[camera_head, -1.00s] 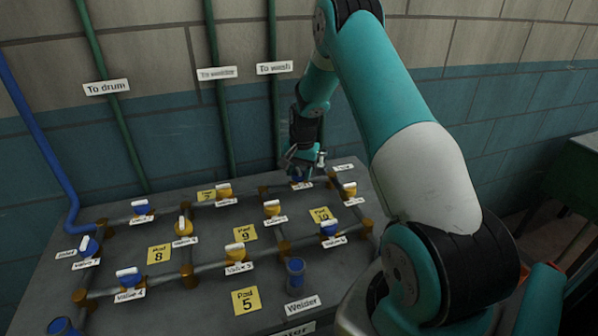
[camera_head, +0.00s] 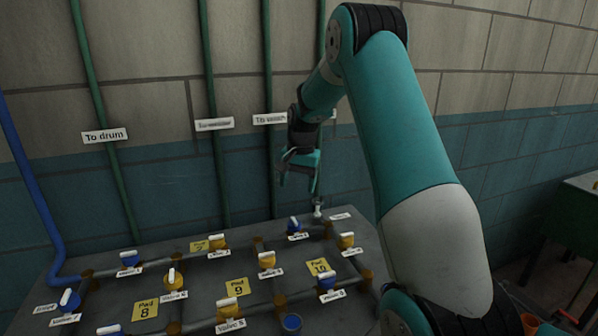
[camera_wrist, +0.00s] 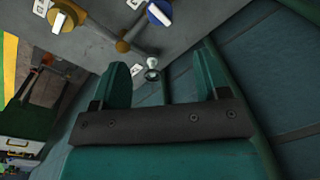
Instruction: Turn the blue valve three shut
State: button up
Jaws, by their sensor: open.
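A blue valve (camera_head: 294,225) with a white handle sits at the back right of the pipe bench; its small label is too blurred to read surely, but its place fits valve three. In the wrist view, a blue valve (camera_wrist: 158,13) is at the top edge, its white handle looking crosswise to its pipe. My gripper (camera_head: 298,182) is open and empty, above the back edge of the bench and clear of the valve. In the wrist view, its two fingers (camera_wrist: 163,65) are apart with nothing between them but a small pale fitting beyond.
Yellow valves, such as one beside pad 10 (camera_head: 346,241), and other blue valves (camera_head: 328,281) stand close by. Pipes link them across the grey bench. Green wall pipes (camera_head: 268,170) rise behind. The air around my gripper is free.

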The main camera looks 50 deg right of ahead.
notch_tip(320, 180, up, 5)
jog(key=shift+s+d+f, duration=0.1)
jog(key=shift+s, duration=0.05)
dwell(0.4)
jog(key=s+a+r+n+y, duration=0.1)
jog(key=s+a+r+n, duration=0.15)
jog(key=a, duration=0.55)
jog(key=s+a+r+n, duration=0.15)
jog(key=a+n, duration=0.25)
jog(key=a, duration=0.4)
jog(key=s+a+r+n+y, duration=0.1)
jog(key=s+a+n, duration=0.2)
jog(key=a, duration=0.5)
jog(key=s+a+n+y, duration=0.1)
jog(key=s+a+n, duration=0.3)
jog(key=s+a, duration=0.3)
jog(key=s+a+n, duration=0.5)
jog(key=s+a, duration=0.2)
jog(key=s, duration=0.6)
jog(key=shift+a+f+g+y, duration=0.25)
jog(key=shift+f+g+y, duration=0.05)
jog(key=shift+g+y, duration=0.1)
jog(key=shift+n, duration=0.25)
